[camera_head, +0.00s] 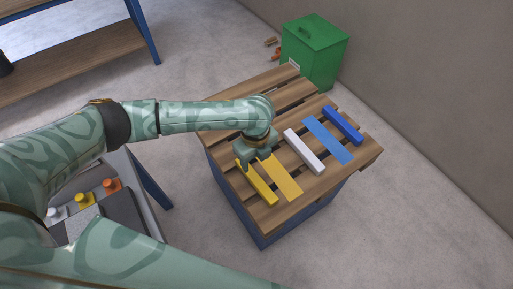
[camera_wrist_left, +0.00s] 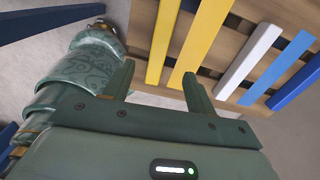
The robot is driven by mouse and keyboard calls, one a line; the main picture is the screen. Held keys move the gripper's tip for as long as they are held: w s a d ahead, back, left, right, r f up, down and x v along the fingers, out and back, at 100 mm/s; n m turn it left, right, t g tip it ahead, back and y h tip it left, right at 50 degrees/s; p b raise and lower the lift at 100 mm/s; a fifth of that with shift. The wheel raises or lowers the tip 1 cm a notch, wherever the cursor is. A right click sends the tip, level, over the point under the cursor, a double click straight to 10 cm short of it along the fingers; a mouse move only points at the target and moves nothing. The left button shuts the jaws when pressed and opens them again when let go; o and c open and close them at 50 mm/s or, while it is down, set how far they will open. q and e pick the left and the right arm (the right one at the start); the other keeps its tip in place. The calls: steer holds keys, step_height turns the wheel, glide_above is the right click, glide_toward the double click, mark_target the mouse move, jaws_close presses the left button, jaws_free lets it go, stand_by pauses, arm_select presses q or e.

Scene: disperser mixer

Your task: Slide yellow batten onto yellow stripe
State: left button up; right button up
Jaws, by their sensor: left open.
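The yellow batten (camera_head: 258,184) lies on the slatted wooden top, just left of the flat yellow stripe (camera_head: 284,180) and roughly parallel to it. A narrow gap separates them. My left gripper (camera_head: 247,161) is over the far end of the batten, partly hiding it. In the left wrist view its fingers (camera_wrist_left: 158,82) are apart, with the yellow batten (camera_wrist_left: 164,38) showing between and beyond them. The yellow stripe (camera_wrist_left: 203,38) lies to its right, near the right finger. Contact with the batten cannot be told. My right gripper is not in view.
A white batten (camera_head: 303,152), a flat blue stripe (camera_head: 327,140) and a blue batten (camera_head: 343,126) lie right of the yellow stripe. A green bin (camera_head: 314,54) stands behind the pallet-like table (camera_head: 262,83). A grey surface with coloured-capped items (camera_head: 84,201) is at lower left.

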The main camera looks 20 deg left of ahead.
mark_target(256, 178)
arm_select(q)
step_height(256, 178, down, 12)
steer(key=b, duration=0.5)
steer(key=shift+w+f+b, duration=0.1)
steer(key=shift+f+b, duration=0.45)
steer(key=shift+f, duration=0.05)
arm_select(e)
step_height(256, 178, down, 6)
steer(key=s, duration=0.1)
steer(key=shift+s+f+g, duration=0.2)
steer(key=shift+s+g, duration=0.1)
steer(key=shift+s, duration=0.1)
arm_select(q)
steer(key=shift+c, duration=0.3)
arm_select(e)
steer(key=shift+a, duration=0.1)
